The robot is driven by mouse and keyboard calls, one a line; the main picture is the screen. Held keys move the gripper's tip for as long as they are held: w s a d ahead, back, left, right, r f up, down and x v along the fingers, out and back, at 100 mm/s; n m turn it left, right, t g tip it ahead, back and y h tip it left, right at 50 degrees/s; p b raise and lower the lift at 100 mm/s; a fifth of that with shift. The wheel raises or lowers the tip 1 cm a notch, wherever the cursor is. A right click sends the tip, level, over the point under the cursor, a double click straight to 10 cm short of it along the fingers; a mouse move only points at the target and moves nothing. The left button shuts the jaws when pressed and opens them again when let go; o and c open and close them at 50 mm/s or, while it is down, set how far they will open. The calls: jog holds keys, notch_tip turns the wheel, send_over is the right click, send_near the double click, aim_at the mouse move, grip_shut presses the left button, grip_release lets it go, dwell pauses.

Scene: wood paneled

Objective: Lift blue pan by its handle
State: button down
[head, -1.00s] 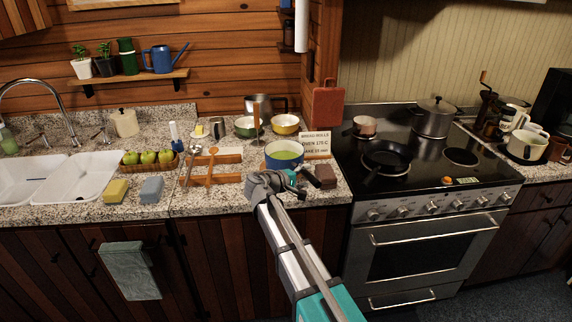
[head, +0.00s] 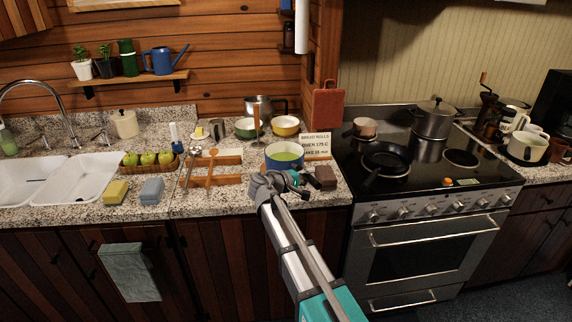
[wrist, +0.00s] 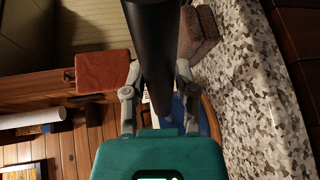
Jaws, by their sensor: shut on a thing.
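The blue pan (head: 284,161), with a green inside, is at the counter's front, left of the stove. I cannot tell whether its base touches the counter. My gripper (head: 285,182) is at the pan's front side. In the wrist view its two fingers (wrist: 158,80) are closed on either side of the pan's dark handle (wrist: 157,40). A bit of the blue pan wall (wrist: 178,112) shows behind my gripper there; most of the pan is hidden.
A dark brown block (head: 325,177) stands close to the right of the handle. A recipe card (head: 316,146) is behind the pan. The stove (head: 424,178) with a black skillet (head: 387,157) is to the right.

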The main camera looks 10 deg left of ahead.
jog(key=shift+r, duration=0.1)
jog(key=shift+r+p, duration=2.4)
jog(key=shift+p, duration=0.15)
jog(key=shift+s, duration=0.1)
jog(key=s+d+r+p, duration=0.1)
jog(key=s+r+p, duration=0.1)
jog(key=s, duration=0.3)
jog(key=shift+s+d, duration=0.25)
jog(key=shift+d, duration=0.05)
